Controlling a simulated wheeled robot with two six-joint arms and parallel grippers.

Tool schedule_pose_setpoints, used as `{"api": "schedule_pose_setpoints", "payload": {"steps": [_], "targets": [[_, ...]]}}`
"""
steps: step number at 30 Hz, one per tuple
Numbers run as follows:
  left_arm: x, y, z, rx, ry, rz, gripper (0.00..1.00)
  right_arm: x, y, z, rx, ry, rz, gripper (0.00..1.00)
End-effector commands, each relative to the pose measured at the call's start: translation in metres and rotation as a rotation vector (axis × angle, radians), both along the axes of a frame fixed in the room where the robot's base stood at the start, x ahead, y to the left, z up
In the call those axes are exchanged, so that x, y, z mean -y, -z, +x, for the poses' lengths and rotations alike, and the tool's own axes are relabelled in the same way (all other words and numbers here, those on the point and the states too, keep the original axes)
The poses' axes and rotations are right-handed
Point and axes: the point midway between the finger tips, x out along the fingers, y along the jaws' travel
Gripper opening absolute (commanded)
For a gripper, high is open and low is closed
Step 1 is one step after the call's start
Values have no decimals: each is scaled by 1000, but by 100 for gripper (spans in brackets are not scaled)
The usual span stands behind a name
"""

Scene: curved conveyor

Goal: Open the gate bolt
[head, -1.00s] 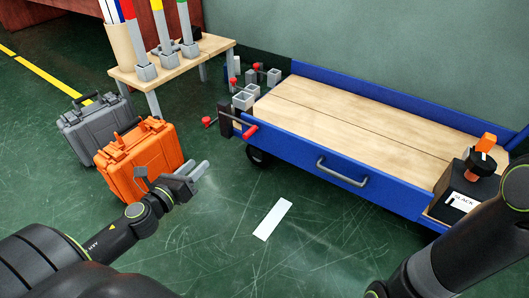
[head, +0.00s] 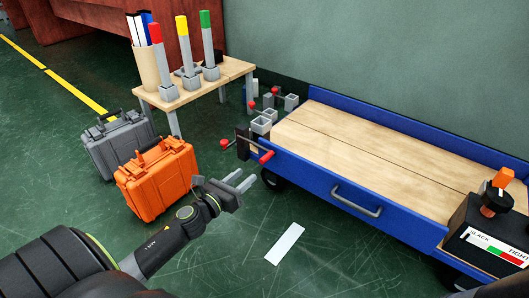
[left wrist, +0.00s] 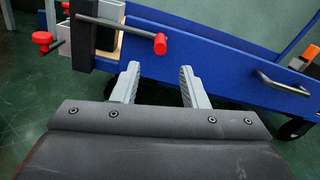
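The gate bolt is a grey rod with a red end knob (head: 265,157) at the left end of the blue cart's front side. The left wrist view shows its rod (left wrist: 115,25) running sideways from a black post to the red knob (left wrist: 160,44). My left gripper (head: 246,180) is in front of and below the bolt, apart from it. In the left wrist view its two fingers (left wrist: 160,72) are spread with nothing between them, the red knob showing just beyond and above them. My right gripper is out of view.
The blue cart (head: 320,180) has a wooden deck and a grey handle (head: 356,200). A black box with a slack/tight scale (head: 490,232) sits at its right end. An orange case (head: 157,178) and a grey case (head: 118,143) stand left of my gripper. A white strip (head: 285,244) lies on the floor.

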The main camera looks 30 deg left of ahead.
Motion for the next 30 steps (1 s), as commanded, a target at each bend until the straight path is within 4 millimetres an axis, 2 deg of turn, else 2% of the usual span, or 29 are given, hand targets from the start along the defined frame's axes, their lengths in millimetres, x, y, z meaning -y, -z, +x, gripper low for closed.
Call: {"api": "schedule_pose_setpoints", "payload": {"steps": [3,15,21,30], "targets": [[2,-4,21,1,0,-4,40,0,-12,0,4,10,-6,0],[7,0,88,1,1,-1,40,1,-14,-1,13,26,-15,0],[9,1,103,0,1,-2,40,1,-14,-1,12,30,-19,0],[9,1,105,-1,0,-2,40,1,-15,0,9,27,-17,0]]}}
